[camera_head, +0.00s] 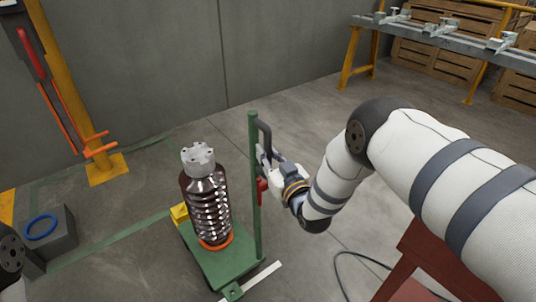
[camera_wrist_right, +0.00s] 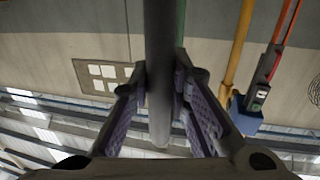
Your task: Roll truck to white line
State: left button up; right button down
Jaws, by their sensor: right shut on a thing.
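The truck (camera_head: 237,265) is a low green platform with a tall green post (camera_head: 254,190) and a dark curved handle (camera_head: 265,134). A brown ribbed insulator (camera_head: 203,205) with a grey metal cap stands upright on it, over an orange ring. My right gripper (camera_head: 264,162) is at the handle beside the post. In the right wrist view its fingers (camera_wrist_right: 163,100) are shut on the dark handle bar (camera_wrist_right: 160,45). A short white line (camera_head: 265,275) lies on the floor at the truck's near edge; a green tab of the truck overlaps it. My left gripper is out of view.
A grey block with a blue ring (camera_head: 41,227) stands at the left, near a yellow post (camera_head: 68,90). A red-brown stand (camera_head: 405,262) and a black cable (camera_head: 345,275) are at the lower right. A bench (camera_head: 440,38) and crates stand at the back right. Floor behind the truck is clear.

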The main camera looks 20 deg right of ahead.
jog(key=shift+f, duration=0.2)
jog(key=c, duration=1.5)
grip_release()
jog(key=shift+r, duration=0.1)
jog(key=s, duration=0.4)
jog(key=s+d, duration=0.1)
jog(key=s, duration=0.7)
jog(key=shift+d, duration=0.4)
